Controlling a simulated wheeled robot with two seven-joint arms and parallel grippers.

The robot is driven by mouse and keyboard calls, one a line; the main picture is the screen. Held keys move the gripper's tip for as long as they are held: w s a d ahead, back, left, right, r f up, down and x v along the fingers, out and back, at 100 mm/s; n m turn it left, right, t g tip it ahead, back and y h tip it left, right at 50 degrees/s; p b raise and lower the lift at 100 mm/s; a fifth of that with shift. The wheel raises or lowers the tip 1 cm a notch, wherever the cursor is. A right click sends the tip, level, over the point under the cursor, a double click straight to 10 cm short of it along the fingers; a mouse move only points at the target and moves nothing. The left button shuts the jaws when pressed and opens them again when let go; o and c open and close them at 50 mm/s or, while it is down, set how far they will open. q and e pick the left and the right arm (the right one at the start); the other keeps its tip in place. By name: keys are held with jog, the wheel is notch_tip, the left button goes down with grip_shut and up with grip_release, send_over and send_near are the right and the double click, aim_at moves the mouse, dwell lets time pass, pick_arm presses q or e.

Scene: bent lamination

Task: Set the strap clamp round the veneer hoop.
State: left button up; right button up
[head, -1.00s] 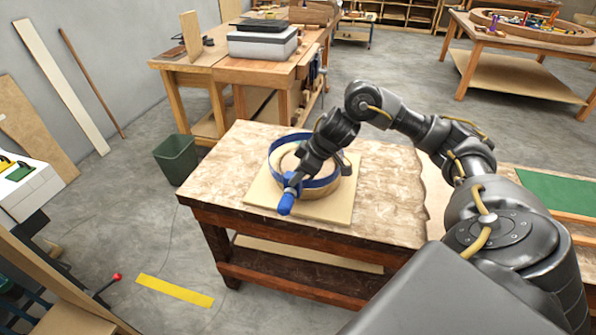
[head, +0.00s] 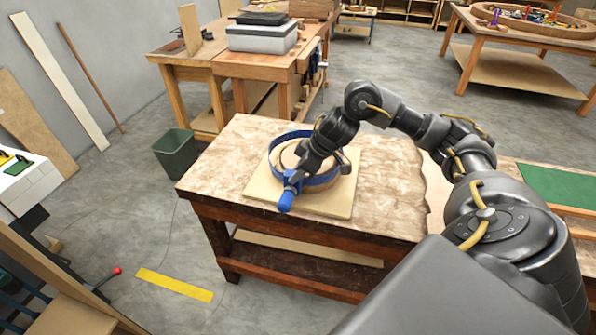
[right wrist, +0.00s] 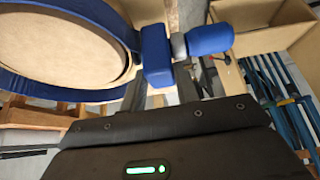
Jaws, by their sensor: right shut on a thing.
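The strap clamp (head: 270,161) is a blue band loop with a blue block and handle (head: 286,200) at its front. The pale wooden veneer hoop (head: 289,156) sits inside the band, on a board on the bench. The band's back edge stands above the hoop; whether it touches the wood all round I cannot tell. My right gripper (head: 294,178) is shut on the clamp near its block. In the right wrist view, the block (right wrist: 157,57) and handle (right wrist: 209,40) lie just beyond the gripper, with the band curving round the hoop (right wrist: 60,45). My left gripper is not in view.
The square tan board (head: 335,207) lies on the worn bench top (head: 385,165), which is otherwise clear. A green bin (head: 176,153) stands left of the bench. Another workbench with a grey box (head: 262,38) is behind. Yellow tape (head: 174,285) marks the floor.

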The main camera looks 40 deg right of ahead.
jog(key=shift+f, duration=0.1)
jog(key=shift+f+b, duration=0.6)
jog(key=shift+f, duration=1.3)
dwell(0.3)
jog(key=o, duration=1)
jog(key=v, duration=1)
jog(key=shift+s+r, duration=0.15)
jog(key=shift+r, duration=0.2)
jog(key=shift+d, duration=0.15)
